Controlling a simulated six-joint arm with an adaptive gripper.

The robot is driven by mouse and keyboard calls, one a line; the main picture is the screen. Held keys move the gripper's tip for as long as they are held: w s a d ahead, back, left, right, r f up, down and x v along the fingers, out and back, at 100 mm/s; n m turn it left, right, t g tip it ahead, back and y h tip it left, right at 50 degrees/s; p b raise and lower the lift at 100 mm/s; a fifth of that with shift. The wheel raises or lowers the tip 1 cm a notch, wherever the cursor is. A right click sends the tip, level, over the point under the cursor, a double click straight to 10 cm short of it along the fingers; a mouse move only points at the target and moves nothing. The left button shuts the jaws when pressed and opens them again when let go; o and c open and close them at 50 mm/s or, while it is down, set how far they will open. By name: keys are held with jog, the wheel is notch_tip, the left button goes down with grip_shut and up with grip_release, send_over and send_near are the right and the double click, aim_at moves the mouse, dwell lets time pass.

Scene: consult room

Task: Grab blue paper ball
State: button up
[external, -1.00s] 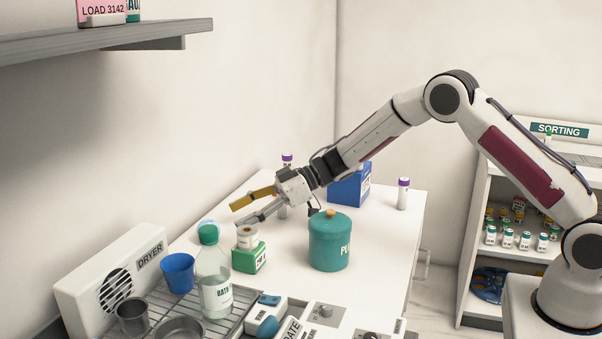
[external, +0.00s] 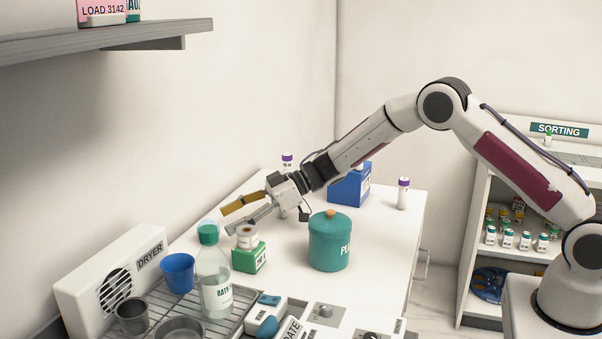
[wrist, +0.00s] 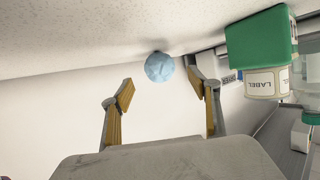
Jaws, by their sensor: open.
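The blue paper ball (wrist: 159,66) is light blue, crumpled and round. In the wrist view it rests on the pale table surface, just beyond the fingertips and close to centred between them. In the external view a light blue bit of it (external: 209,222) shows behind the green cap of a clear bottle; the rest is hidden. My gripper (external: 228,218) is low over the table, pointing left towards the ball. In the wrist view my gripper (wrist: 160,85) is open, with its two yellow-faced fingers apart and nothing between them.
A green box (external: 249,257) with a small labelled jar (external: 247,237) on top stands close beside the fingers. The clear bottle (external: 215,285), a blue cup (external: 177,272) and a dryer (external: 125,275) are in front left. A teal canister (external: 329,245) stands right of the green box.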

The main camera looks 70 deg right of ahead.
jog(key=shift+x, duration=2.65)
jog(key=c, duration=0.8)
